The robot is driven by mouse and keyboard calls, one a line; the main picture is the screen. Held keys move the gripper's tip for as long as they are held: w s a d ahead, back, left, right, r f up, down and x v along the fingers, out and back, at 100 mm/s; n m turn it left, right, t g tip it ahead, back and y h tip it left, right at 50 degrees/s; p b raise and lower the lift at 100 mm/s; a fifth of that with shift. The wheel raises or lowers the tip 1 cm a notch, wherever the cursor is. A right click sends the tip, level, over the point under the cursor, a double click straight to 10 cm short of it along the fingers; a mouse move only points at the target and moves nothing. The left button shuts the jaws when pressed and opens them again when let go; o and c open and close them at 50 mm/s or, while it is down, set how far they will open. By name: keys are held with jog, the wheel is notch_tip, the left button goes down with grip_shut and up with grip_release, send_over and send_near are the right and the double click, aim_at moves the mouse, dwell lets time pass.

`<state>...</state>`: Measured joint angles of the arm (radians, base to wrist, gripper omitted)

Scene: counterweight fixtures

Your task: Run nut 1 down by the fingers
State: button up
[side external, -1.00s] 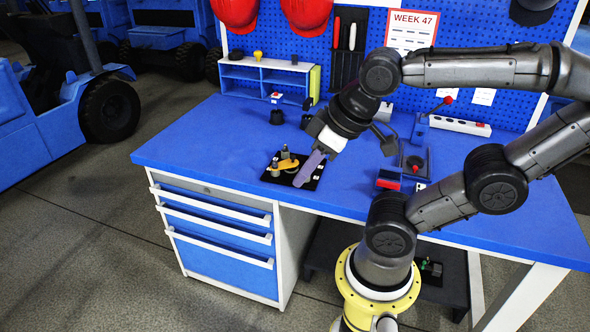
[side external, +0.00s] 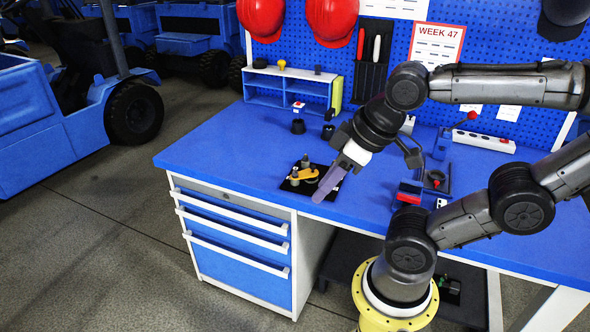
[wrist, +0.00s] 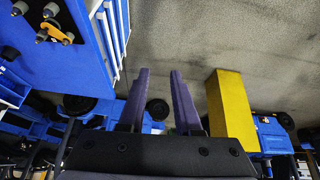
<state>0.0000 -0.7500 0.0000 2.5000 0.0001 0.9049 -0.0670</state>
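The fixture is a black plate (side external: 291,186) near the bench's front edge, with a yellow strap (side external: 303,175) and grey posts or nuts on it. The wrist view shows the yellow strap (wrist: 54,30) at the upper left, with several grey nut-like pieces (wrist: 51,10) around it. I cannot tell which one is nut 1. My gripper (side external: 325,190) has purple fingers and is beside the plate's right side in the side view, partly covering it. In the wrist view my gripper (wrist: 160,72) has its fingers apart with nothing between them, and the fixture is off to their left.
A small shelf (side external: 290,88) and a dark cup (side external: 298,126) are toward the back. The blue bench top (side external: 220,150) is clear at left.

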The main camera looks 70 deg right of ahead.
jog(key=shift+o, duration=1.1)
jog(key=shift+r+n, duration=0.3)
jog(key=shift+n, duration=0.3)
jog(key=w+d+r+n+g, duration=0.1)
jog(key=w+d+r+n, duration=0.1)
jog(key=w+r+n, duration=0.3)
jog(key=w+d+r+n, duration=0.1)
jog(key=w+d+r, duration=0.15)
jog(key=w, duration=0.35)
jog(key=m+g, duration=0.1)
jog(key=g, duration=0.4)
send_over(295, 172)
notch_tip(295, 172, down, 16)
jog(key=f, duration=1.3)
jog(key=shift+w+d+f, duration=0.1)
jog(key=shift+d+f, duration=0.15)
jog(key=shift+c, duration=0.3)
grip_shut()
